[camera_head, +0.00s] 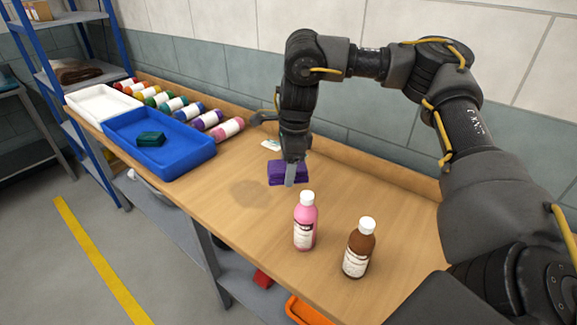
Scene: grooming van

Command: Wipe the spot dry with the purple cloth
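The purple cloth (276,174) is a small folded bundle near the middle of the wooden worktop. My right gripper (290,175) points down at it, with one light grey finger across the cloth's near face. The other finger is hidden behind the cloth, and the gripper appears shut on it. I cannot tell whether the cloth touches the worktop. The spot (249,193) is a darker damp patch on the wood, just left of and nearer than the cloth. My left gripper is not in view.
A pink bottle (305,224) and a brown bottle (358,250) stand upright in front of the cloth. A blue tray (190,163) holds a dark green cloth (150,138); a white tray (100,104) is beyond. Several coloured bottles lie along the back.

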